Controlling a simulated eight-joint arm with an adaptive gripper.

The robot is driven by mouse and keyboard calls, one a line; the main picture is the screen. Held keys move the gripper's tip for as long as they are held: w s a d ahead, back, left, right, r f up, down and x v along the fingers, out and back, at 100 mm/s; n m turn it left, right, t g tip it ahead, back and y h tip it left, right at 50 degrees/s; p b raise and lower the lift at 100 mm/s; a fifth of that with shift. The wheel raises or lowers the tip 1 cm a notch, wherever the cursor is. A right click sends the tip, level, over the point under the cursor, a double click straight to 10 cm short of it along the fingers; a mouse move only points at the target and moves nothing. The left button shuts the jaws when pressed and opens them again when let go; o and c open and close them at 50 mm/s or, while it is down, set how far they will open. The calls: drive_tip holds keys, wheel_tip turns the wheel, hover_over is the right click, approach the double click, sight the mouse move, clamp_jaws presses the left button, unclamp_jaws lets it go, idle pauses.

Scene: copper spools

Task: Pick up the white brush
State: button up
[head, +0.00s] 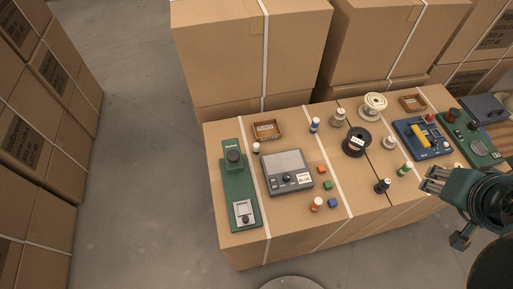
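I cannot clearly make out a white brush in the head view; the small items on the box top are too small to tell apart. Small pale-topped pieces stand there: one with an orange base (316,204), one green (405,169), one dark (382,186), one blue (315,125) and one dark-based (256,148). My gripper (427,180) is at the right, over the right front part of the box top. Its fingers point left, appear apart and hold nothing visible. The green and dark pieces are the closest of these to it.
The cardboard box table (340,222) carries a green device (240,205), a grey scale (288,172), a black spool (356,142), a white spool (374,106), a blue device (424,140) and two wooden trays (267,129) (412,103). Tall cartons (250,50) stand behind.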

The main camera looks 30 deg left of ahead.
idle(0.3)
drive_tip(key=w+a+f+n+g+y, duration=0.1)
drive_tip(key=w+a+n, duration=0.1)
drive_tip(key=w+a, duration=0.3)
drive_tip(key=w+a+n+g, duration=0.1)
drive_tip(key=w+a+n, duration=0.1)
drive_tip(key=a, duration=0.5)
drive_tip(key=n+g+h, duration=0.1)
drive_tip(key=n+g, duration=0.4)
drive_tip(key=n, duration=0.5)
hover_over(256, 145)
drive_tip(key=f, duration=2.3)
drive_tip(key=shift+w+d, duration=0.25)
drive_tip(key=shift+s+a+f, duration=0.2)
drive_tip(key=shift+f, duration=1.3)
